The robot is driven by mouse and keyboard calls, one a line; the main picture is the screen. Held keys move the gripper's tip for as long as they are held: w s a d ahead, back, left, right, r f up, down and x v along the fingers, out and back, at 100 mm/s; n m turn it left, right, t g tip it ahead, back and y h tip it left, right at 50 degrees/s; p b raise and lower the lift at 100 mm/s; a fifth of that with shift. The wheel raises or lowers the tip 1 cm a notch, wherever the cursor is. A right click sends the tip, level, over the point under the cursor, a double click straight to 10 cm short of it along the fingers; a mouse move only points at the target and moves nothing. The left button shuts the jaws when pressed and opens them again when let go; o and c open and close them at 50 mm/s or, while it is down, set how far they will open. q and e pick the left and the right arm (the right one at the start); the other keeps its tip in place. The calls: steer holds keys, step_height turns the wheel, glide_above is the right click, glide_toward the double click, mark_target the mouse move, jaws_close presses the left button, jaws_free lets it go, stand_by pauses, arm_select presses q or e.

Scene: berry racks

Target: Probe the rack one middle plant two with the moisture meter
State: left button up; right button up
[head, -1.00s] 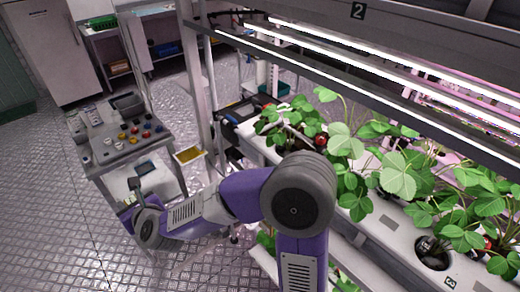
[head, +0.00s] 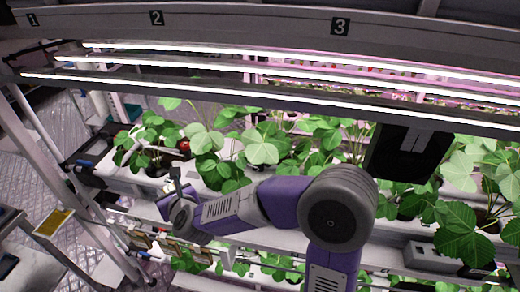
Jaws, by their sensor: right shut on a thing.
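My right gripper (head: 174,182) is small and partly hidden at the end of my purple arm, at the front edge of the rack's middle tier. It is shut on a thin, dark thing that fits the moisture meter, though its shape is hard to make out. Leafy strawberry plants stand in the white middle gutter (head: 110,143). One plant (head: 207,145), up and to the right of the gripper, may be plant two; no plant tag is readable. The gripper looks apart from its leaves. Its pot and soil are hidden. My left gripper is out of view.
Number signs 1, 2 and 3 (head: 340,27) mark the top beam (head: 250,25). Bright lamp bars (head: 250,97) run low above the plants. A dark block (head: 412,152) stands before the plants at right. A grey rack post (head: 50,160) and a yellow pad (head: 53,222) are at left.

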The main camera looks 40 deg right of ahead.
steer(key=s+d+r+m+g+h+p, duration=0.1)
steer(key=d+r+m+h+p, duration=0.15)
steer(key=d, duration=0.65)
steer(key=s+d+r+m+h+p, duration=0.2)
steer(key=d+r+m+h, duration=0.1)
steer(key=d, duration=0.7)
steer(key=shift+w+d+f+h+b, duration=0.1)
steer(key=shift+d+f+h+b, duration=0.1)
steer(key=shift+f+b, duration=0.65)
steer(key=shift+w+d+f+h+b, duration=0.15)
steer(key=shift+f+b, duration=0.4)
steer(key=shift+f, duration=0.55)
steer(key=shift+s, duration=0.1)
steer(key=shift+a+b, duration=0.1)
steer(key=shift+b, duration=0.2)
steer(key=shift+f+b, duration=0.5)
steer(key=shift+b, duration=0.6)
steer(key=shift+f, duration=0.15)
steer(key=shift+f+b, duration=1.55)
steer(key=shift+b, duration=0.5)
